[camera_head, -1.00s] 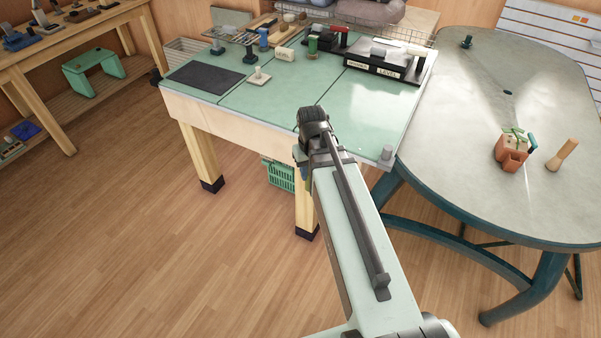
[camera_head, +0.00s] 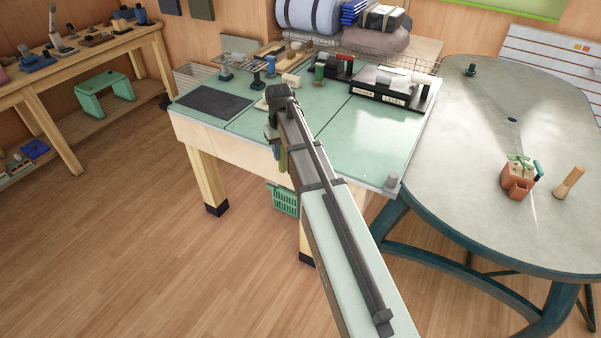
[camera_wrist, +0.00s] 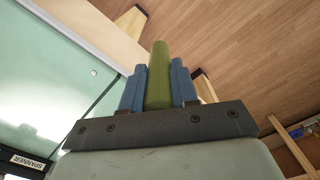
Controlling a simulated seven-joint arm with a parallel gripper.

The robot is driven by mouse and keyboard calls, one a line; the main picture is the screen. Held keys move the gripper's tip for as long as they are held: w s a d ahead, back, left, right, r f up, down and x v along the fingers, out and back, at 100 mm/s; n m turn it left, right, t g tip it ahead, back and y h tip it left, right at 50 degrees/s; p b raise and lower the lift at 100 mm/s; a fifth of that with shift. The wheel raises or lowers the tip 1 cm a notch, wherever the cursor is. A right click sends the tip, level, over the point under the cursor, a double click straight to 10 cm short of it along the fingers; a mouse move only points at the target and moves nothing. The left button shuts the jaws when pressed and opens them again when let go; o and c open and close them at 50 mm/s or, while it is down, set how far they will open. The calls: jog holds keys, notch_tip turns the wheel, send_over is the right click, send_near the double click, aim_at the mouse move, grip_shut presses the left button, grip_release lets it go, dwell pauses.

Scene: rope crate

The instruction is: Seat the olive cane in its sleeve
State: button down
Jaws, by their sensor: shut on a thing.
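My gripper (camera_wrist: 153,85) shows in the wrist view with its two blue fingers shut on the olive cane (camera_wrist: 159,62). The cane is a plain green cylinder that projects past the fingertips. In the head view my arm hides most of the gripper, and a small olive bit of the cane (camera_head: 283,161) shows beside the wrist, in front of the green-topped table's near edge. I cannot pick out the cane's sleeve for certain in either view.
The green-topped table (camera_head: 362,140) holds a dark mat (camera_head: 213,103), a labelled black rack (camera_head: 390,92) and several small items at the back. A grey oval table (camera_head: 455,165) on the right bears a terracotta block (camera_head: 517,183) and a wooden peg (camera_head: 568,183). A green basket (camera_head: 285,200) sits below.

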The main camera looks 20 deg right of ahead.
jog(key=w+r, duration=0.4)
jog(key=w, duration=0.3)
jog(key=w+d+r, duration=0.1)
jog(key=w+d, duration=0.1)
jog(key=d, duration=0.4)
jog(key=s+d+m, duration=0.3)
jog(key=d, duration=1.3)
jog(key=s+d+m, duration=0.2)
jog(key=d, duration=1.4)
jog(key=s+d+r+m, duration=0.2)
jog(key=s+d+m, duration=0.1)
jog(key=s+d, duration=1.3)
jog(key=s+d+r+m, duration=0.1)
jog(key=s+d+m, duration=0.3)
jog(key=s+d, duration=1.3)
jog(key=d, duration=0.8)
jog(key=shift+r, duration=0.35)
jog(key=shift+w, duration=0.1)
jog(key=shift+f, duration=0.15)
